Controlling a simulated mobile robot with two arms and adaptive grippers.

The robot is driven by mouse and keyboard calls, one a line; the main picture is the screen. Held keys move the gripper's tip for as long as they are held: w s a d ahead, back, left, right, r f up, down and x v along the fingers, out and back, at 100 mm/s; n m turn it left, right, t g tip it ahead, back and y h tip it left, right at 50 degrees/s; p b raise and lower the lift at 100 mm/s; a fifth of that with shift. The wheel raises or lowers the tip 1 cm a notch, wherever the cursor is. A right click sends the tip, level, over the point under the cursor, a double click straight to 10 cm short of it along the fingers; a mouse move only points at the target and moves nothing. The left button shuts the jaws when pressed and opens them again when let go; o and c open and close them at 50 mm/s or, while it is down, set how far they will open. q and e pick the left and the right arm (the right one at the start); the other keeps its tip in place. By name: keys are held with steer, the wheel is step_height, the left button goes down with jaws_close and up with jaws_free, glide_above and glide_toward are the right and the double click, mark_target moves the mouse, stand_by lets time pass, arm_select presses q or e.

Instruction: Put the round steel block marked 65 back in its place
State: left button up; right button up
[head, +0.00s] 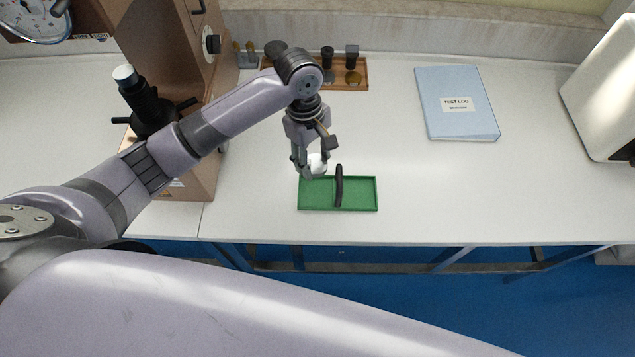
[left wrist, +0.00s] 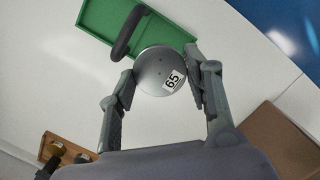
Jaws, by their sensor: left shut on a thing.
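My left gripper (head: 311,168) is shut on the round steel block (head: 317,162). In the left wrist view the grey disc (left wrist: 153,72) with a white "65" label sits between the two fingers (left wrist: 163,78). The block is beside the back left edge of the green tray (head: 361,197) and overlaps that edge in the picture; its height above it is hard to tell. My right gripper is out of view.
A wooden rack (head: 361,86) with several dark and brass pieces stands at the back. A brown tester (head: 165,50) stands to the left. A blue test log (head: 455,118) lies at the right, with a white machine (head: 605,90) beyond. The bench between is clear.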

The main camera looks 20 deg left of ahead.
arm_select(q)
glide_above(317, 193)
steer(key=f, duration=0.7)
steer(key=shift+w+a+f, duration=0.15)
steer(key=shift+a+f, duration=0.05)
steer(key=shift+f, duration=0.8)
steer(key=shift+f+p, duration=0.3)
steer(key=shift+f, duration=1.6)
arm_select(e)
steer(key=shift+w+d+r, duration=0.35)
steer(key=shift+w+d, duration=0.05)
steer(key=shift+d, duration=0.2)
arm_select(q)
steer(key=shift+f, duration=0.1)
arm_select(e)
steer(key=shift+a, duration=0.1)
arm_select(q)
steer(key=o, duration=1.2)
steer(key=shift+c, duration=0.2)
steer(key=o, duration=0.4)
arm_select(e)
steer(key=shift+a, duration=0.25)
